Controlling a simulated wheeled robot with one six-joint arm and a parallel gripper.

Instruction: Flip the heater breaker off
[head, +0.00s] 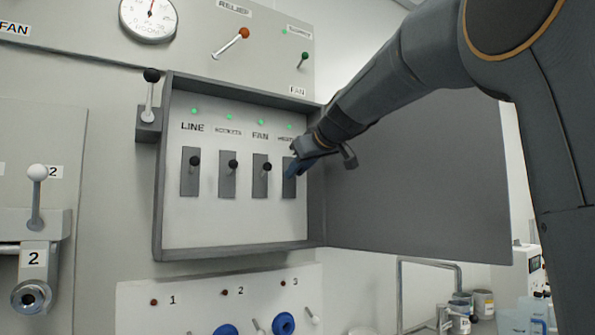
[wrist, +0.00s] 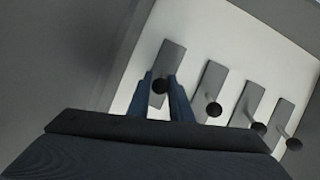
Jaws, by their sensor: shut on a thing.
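The heater breaker (head: 289,190) is the rightmost of the switches in the open grey box. Its green light (head: 290,127) is lit above a label partly covered by my arm. My gripper (head: 293,168) is at this breaker and hides its lever in the head view. In the wrist view my gripper (wrist: 163,88) has its two blue fingers on either side of the black lever knob (wrist: 160,86), shut on it. The breaker's grey plate (wrist: 171,58) shows behind the knob.
The fan breaker (head: 262,178) stands close to the left, then another breaker (head: 228,178) and the line breaker (head: 190,172), all with green lights lit. The open box door (head: 420,190) stands to the right, behind my arm. A black-knobbed lever (head: 150,95) is left of the box.

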